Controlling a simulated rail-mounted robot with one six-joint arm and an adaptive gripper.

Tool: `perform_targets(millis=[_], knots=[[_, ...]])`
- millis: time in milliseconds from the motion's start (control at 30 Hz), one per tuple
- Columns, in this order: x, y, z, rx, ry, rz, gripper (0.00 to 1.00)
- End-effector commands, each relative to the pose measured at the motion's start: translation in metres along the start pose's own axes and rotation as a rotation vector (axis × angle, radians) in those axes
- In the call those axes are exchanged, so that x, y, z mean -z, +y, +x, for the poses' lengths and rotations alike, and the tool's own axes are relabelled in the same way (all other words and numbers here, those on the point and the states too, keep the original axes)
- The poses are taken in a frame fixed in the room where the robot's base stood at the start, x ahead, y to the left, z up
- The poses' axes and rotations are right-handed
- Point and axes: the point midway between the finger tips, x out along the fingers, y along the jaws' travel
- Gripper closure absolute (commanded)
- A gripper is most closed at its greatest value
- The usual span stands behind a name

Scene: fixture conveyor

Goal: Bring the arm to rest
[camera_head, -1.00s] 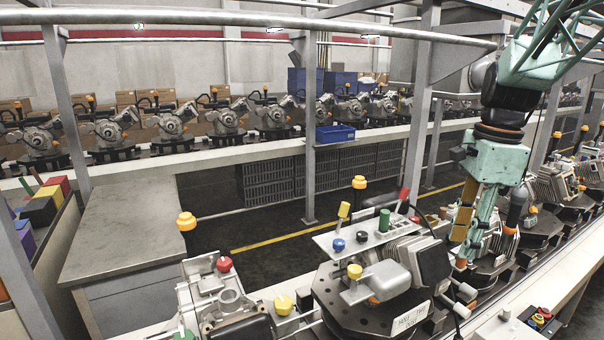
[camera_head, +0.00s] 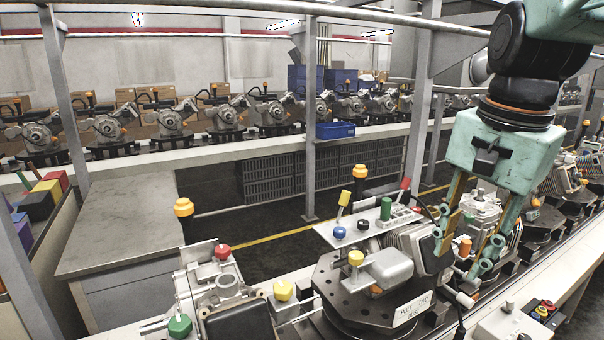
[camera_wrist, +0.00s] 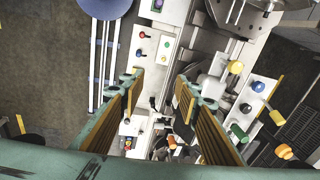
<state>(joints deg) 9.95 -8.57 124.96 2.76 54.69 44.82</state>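My gripper (camera_head: 464,256) hangs from the teal wrist at the right of the head view, pointing down. Its two fingers stand well apart, with nothing held between them. In the wrist view my gripper (camera_wrist: 160,88) also shows two separate fingers, with a clear gap and the fixtures well below.
The fixture carries coloured knobs and a grey plate (camera_head: 365,228). A control box with red and yellow buttons (camera_head: 543,310) stands at the lower right. A bare grey bench (camera_head: 125,225) is at the left, and a steel column (camera_head: 418,110) stands behind.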

Motion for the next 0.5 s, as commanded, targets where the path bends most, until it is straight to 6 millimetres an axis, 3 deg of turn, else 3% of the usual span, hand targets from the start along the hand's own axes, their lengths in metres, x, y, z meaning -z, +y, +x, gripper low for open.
perform_targets(millis=[500], knots=[[-0.073, 0.048, 0.003, 0.042, 0.06, -0.386, 0.7]])
